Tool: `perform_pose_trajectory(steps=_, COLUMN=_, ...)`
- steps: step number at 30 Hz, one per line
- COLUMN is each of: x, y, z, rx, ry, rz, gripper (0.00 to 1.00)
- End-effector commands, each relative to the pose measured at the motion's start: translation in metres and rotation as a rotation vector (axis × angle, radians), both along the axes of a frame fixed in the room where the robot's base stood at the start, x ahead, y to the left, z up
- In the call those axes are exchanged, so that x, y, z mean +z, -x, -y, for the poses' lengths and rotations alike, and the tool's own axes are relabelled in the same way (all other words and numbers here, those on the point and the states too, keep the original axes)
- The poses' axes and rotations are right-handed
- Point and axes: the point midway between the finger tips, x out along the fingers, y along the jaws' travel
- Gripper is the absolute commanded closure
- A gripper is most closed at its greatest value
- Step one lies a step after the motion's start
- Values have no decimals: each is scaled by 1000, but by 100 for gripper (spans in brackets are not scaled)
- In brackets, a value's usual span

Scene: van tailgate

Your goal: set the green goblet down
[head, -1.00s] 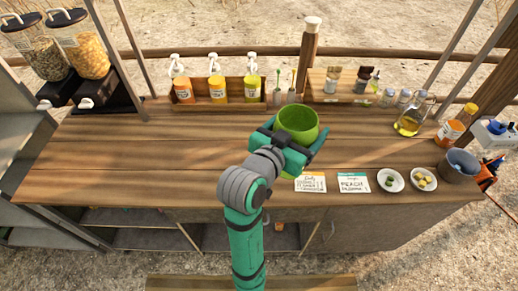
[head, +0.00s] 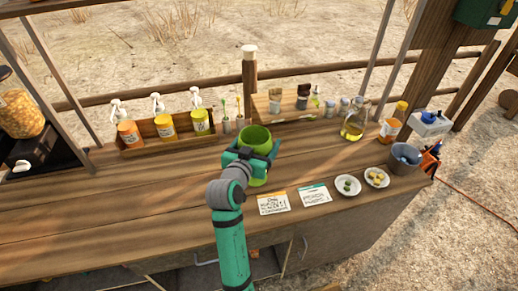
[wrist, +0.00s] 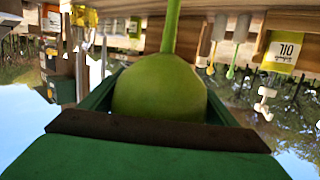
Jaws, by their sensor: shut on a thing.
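The green goblet (head: 256,140) is held in my gripper (head: 252,158) above the wooden counter (head: 130,210), near its middle. In the head view its open bowl faces up and it looks about upright. The jaws are closed around the bowl. In the wrist view the goblet's rounded bowl (wrist: 160,88) sits between the fingers, and its stem runs toward the top of that picture. In the head view the arm and jaws partly hide the lower goblet, and I cannot tell whether its foot touches the counter.
Two cards (head: 273,202) and two small dishes (head: 347,186) lie to the right. An oil jug (head: 354,125) stands farther right. The counter's left part is clear.

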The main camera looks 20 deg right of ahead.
Motion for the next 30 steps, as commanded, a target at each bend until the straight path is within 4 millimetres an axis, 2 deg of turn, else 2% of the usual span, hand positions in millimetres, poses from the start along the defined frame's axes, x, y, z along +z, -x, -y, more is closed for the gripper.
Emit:
perform_pose_trajectory(steps=5, x=-6, y=-5, z=2, rx=0, ry=0, rz=1, gripper=47)
perform_pose_trajectory(steps=13, x=-38, y=-7, z=3, rx=1, ry=1, rz=-1, gripper=47)
perform_pose_trajectory(steps=25, x=-42, y=-6, z=7, rx=-5, ry=0, rz=1, gripper=47)
perform_pose_trajectory(steps=26, x=-43, y=-6, z=7, rx=-5, ry=0, rz=1, gripper=16)
perform_pose_trajectory(steps=27, x=-43, y=-7, z=6, rx=-4, ry=0, rz=1, gripper=6)
perform_pose_trajectory(steps=28, x=-43, y=-7, z=6, rx=-4, ry=0, rz=1, gripper=0)
perform_pose_trajectory(steps=30, x=-43, y=-7, z=5, rx=-2, ry=0, rz=1, gripper=0)
